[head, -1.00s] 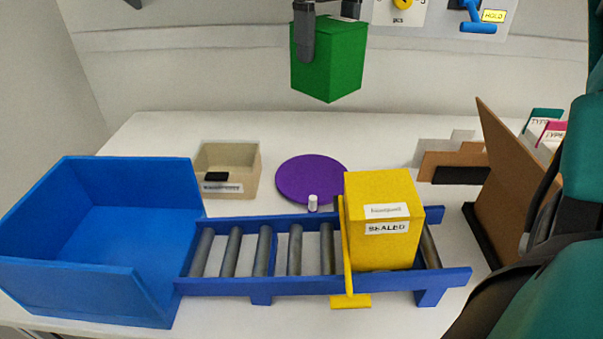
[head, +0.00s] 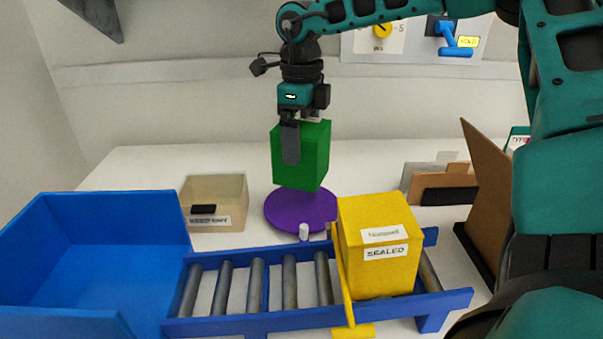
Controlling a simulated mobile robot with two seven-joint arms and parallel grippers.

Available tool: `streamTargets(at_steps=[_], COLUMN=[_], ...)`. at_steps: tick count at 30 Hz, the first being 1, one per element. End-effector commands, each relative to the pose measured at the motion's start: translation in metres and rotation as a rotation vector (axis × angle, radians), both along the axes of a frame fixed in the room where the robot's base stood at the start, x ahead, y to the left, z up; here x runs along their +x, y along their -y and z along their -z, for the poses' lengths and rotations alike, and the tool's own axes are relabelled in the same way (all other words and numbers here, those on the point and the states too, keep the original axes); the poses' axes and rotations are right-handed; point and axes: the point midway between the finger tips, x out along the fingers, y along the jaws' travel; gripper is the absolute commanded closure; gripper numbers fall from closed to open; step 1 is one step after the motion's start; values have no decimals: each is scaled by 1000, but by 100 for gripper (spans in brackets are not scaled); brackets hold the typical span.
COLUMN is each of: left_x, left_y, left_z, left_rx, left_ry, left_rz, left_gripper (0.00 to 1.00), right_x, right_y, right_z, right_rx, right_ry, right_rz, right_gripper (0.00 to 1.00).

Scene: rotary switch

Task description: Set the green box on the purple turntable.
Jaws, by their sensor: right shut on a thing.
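The green box (head: 308,160) is upright in the head view, held over the back part of the purple turntable (head: 284,212). My right gripper (head: 292,145) comes down from above and is shut on the green box, with one dark finger showing on its front left side. The box's lower edge overlaps the turntable in the picture, and I cannot tell for certain whether there is a gap under it. A small white peg (head: 304,231) stands at the turntable's front edge. My left gripper is not in view.
A blue roller conveyor (head: 250,325) with a yellow box (head: 375,250) marked SEALED runs in front of the turntable. A blue bin (head: 60,260) is at left and a beige tray (head: 228,190) left of the turntable. A brown board (head: 485,190) stands at right.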

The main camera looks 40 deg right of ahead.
Motion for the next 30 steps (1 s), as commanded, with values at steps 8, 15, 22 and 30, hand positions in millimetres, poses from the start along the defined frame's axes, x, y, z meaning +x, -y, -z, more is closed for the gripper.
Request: streamTargets(at_steps=[8, 15, 22, 30], left_x=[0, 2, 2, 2], left_y=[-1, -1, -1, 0], left_z=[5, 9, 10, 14], left_rx=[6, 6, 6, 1], left_ry=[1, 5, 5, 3], left_rz=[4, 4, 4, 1], left_gripper=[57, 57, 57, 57], right_x=[1, 0, 1, 0], right_y=[0, 0, 0, 0], right_z=[28, 61, 67, 71], right_rx=[0, 1, 1, -1], right_ry=[2, 0, 4, 3], right_rz=[1, 0, 1, 1], right_gripper=[44, 44, 44, 1])
